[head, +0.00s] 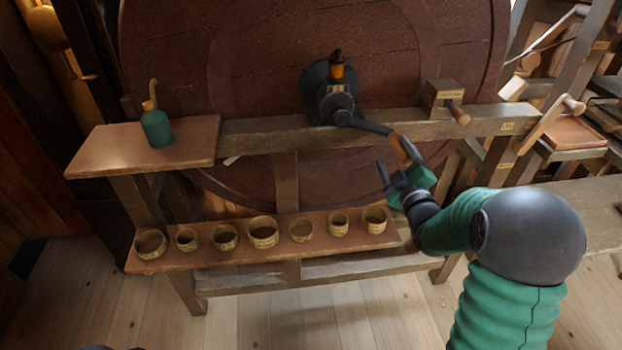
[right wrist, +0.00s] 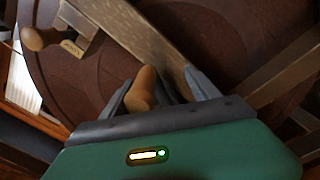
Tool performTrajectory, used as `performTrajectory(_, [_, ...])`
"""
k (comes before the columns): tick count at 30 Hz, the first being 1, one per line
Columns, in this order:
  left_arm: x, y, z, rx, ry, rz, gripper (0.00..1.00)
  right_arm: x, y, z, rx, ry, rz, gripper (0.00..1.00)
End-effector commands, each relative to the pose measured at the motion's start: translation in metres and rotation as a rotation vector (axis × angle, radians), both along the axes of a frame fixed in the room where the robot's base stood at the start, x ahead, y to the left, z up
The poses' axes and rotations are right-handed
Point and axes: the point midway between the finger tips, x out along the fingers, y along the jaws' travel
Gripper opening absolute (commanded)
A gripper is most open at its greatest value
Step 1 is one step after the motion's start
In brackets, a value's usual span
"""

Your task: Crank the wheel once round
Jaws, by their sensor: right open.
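The large dark red-brown wheel (head: 250,60) stands upright behind a wooden beam. A black hub (head: 333,100) sits at its middle, and a dark crank arm (head: 370,126) runs from it to the lower right. The crank's wooden handle (head: 400,148) is at the arm's end. My right gripper (head: 396,172) is at the handle with its jaws open. In the right wrist view the handle (right wrist: 142,88) stands between the two open fingers (right wrist: 155,90), nearer the left one. My left gripper is not in view.
A green bottle (head: 157,127) stands on a board (head: 100,150) at the left. A small block with a wooden peg (head: 446,98) sits on the beam right of the hub. Several small round bowls (head: 263,232) line the lower shelf (head: 160,262). Wooden frames crowd the right side.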

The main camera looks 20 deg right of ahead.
Motion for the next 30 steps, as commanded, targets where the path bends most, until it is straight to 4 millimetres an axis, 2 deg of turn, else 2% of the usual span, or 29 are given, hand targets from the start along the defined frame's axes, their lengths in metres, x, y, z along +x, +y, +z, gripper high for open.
performTrajectory(1, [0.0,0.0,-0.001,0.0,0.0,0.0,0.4,0.001,0.009,-0.019,0.049,0.019,0.013,0.4])
performTrajectory(12, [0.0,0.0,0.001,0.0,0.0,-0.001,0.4,0.008,0.043,-0.053,0.343,-0.042,0.018,0.4])
performTrajectory(21, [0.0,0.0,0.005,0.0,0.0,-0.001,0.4,0.015,0.075,-0.069,0.576,-0.1,0.022,0.4])
performTrajectory(30, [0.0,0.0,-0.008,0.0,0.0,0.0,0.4,0.024,0.108,-0.076,0.802,-0.166,0.025,0.4])
